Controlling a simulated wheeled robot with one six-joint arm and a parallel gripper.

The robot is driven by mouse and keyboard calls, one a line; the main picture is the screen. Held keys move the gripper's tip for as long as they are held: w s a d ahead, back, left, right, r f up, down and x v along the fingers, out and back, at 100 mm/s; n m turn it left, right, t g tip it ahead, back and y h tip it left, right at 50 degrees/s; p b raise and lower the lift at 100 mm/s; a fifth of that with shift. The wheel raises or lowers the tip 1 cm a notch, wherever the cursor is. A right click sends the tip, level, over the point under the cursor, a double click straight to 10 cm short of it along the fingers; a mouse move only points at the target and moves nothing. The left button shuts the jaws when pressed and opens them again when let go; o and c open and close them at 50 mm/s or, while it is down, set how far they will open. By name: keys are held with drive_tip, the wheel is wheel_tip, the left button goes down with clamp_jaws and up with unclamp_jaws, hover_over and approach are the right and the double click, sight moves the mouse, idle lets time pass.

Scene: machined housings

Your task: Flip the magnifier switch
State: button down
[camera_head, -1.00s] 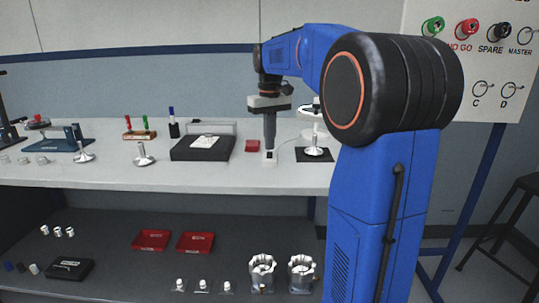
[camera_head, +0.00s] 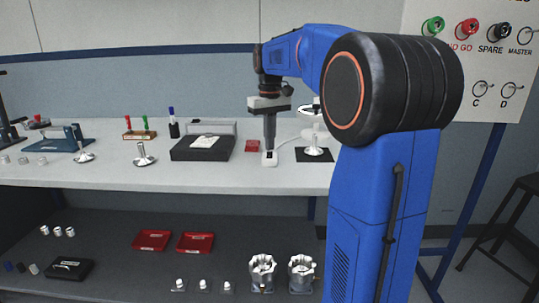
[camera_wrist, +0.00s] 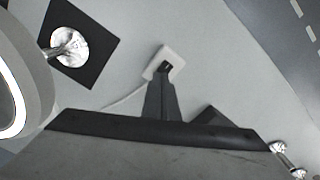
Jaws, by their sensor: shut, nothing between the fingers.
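The magnifier switch is a small white box (camera_head: 269,159) with a dark rocker, on the bench top, with a pale cord running from it toward the magnifier. My gripper (camera_head: 269,152) points straight down over it, shut and empty, its tips at or just above the rocker. In the wrist view the fingertips (camera_wrist: 164,70) overlap the dark rocker of the white switch box (camera_wrist: 172,58) and partly hide it; I cannot tell whether they touch. The magnifier (camera_head: 312,112) stands to the right, partly behind my arm; its ring lamp (camera_wrist: 14,90) shows at the left of the wrist view.
A metal part (camera_head: 314,151) stands on a black mat (camera_head: 326,157) right of the switch. Bare bench lies in front of the switch.

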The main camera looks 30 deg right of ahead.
sight(270, 153)
drive_tip(key=shift+f, duration=0.6)
idle(0.5)
wheel_tip(270, 153, up, 7)
idle(1.0)
idle(0.4)
drive_tip(key=s+a+f+t, duration=0.1)
drive_tip(key=s+a+f, duration=0.35)
drive_tip(key=s, duration=0.35)
drive_tip(key=s+a+f+t, duration=0.1)
drive_tip(key=s+a+f, duration=0.2)
drive_tip(key=s+a, duration=0.35)
drive_tip(key=s+a+f+t, duration=0.1)
drive_tip(key=s+a+f, duration=0.1)
drive_tip(key=s+f, duration=0.5)
drive_tip(key=s+a+f+t, duration=0.1)
drive_tip(key=s+a+f, duration=0.1)
drive_tip(key=s+f, duration=0.6)
drive_tip(key=shift+s+a+n+t, duration=0.35)
drive_tip(key=shift+a+n+t, duration=0.05)
drive_tip(key=shift+r, duration=0.1)
